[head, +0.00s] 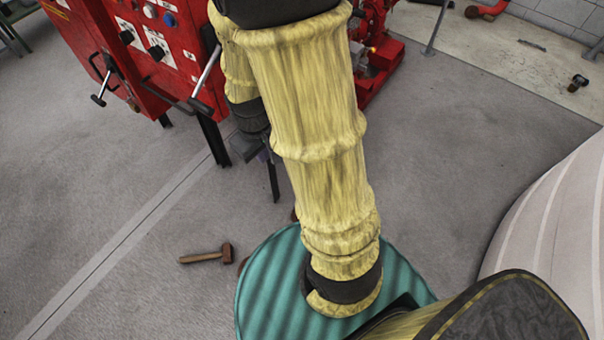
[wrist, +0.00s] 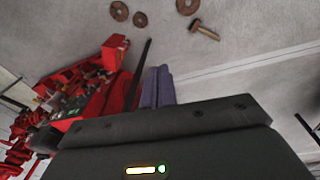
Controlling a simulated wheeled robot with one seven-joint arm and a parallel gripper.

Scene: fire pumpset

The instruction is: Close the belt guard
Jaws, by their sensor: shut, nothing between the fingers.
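My gripper (wrist: 158,86) shows in the wrist view as two purple fingers side by side, shut and empty, beyond the dark wrist housing. In the head view my gripper (head: 263,156) is small and mostly hidden behind my yellow-sleeved arm, below the red cabinet. Red machinery (wrist: 85,95) lies left of the fingers in the wrist view. Part of a red pumpset (head: 380,65) shows behind my arm in the head view. I cannot pick out the belt guard for certain in either view, nor tell whether it is open. No contact with the fingers is visible.
A red control cabinet (head: 150,45) with protruding handles stands at upper left. A thin dark bar (wrist: 142,68) stands close beside the fingers. A hammer (head: 207,255) lies on the floor; it also shows in the wrist view (wrist: 199,29). Grey floor at right is mostly open.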

